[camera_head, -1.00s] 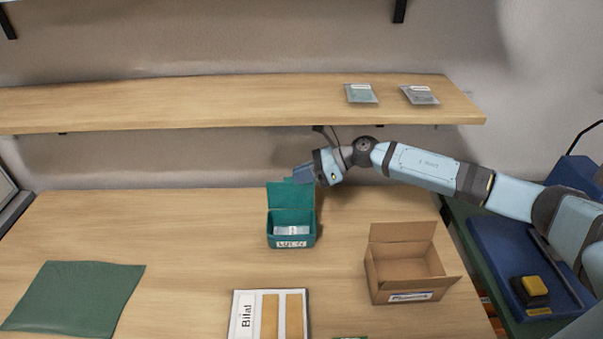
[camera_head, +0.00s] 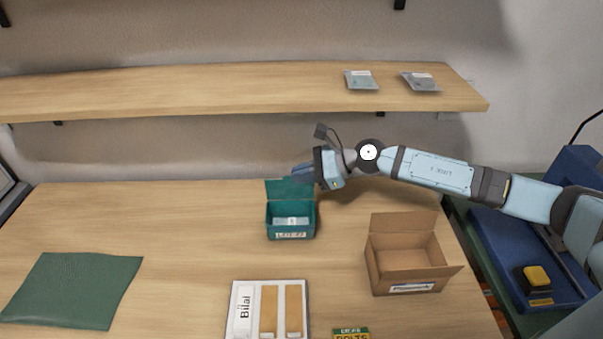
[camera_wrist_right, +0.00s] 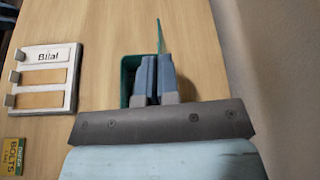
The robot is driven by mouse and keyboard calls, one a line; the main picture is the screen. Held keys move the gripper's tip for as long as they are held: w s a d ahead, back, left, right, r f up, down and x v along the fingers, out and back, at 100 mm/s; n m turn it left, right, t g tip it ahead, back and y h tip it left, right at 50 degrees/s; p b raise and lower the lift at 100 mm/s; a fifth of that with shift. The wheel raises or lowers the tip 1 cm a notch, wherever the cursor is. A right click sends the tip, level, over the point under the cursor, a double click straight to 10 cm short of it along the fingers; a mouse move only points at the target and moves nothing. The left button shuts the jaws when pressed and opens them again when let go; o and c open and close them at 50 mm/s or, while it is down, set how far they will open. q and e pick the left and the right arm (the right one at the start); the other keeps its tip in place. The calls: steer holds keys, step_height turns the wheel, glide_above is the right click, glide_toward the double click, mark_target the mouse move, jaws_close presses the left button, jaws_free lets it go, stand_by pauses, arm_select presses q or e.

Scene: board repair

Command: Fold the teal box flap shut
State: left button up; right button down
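The teal box (camera_head: 290,226) stands on the workbench with its front label towards me and pale packets inside. Its teal flap (camera_head: 286,190) stands up at the back edge, so the box is open. My right gripper (camera_head: 303,173) is at the flap's upper right corner, its fingers pointing left. In the right wrist view the fingers (camera_wrist_right: 156,76) lie close together over the box (camera_wrist_right: 127,82), in line with the flap, seen edge-on (camera_wrist_right: 160,36). Whether they touch the flap is hidden. My left gripper is not in view.
An open cardboard box (camera_head: 405,258) stands to the right. A name board (camera_head: 267,284) and a bolts pack (camera_head: 351,334) lie in front. A green mat (camera_head: 72,290) is at left. A shelf (camera_head: 220,92) with two packets runs above.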

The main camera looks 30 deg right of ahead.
steer(key=c, duration=1.3)
jaws_free()
steer(key=shift+c, duration=0.2)
steer(key=v, duration=0.7)
steer(key=shift+d+b, duration=0.25)
steer(key=shift+b, duration=0.15)
steer(key=shift+s, duration=0.15)
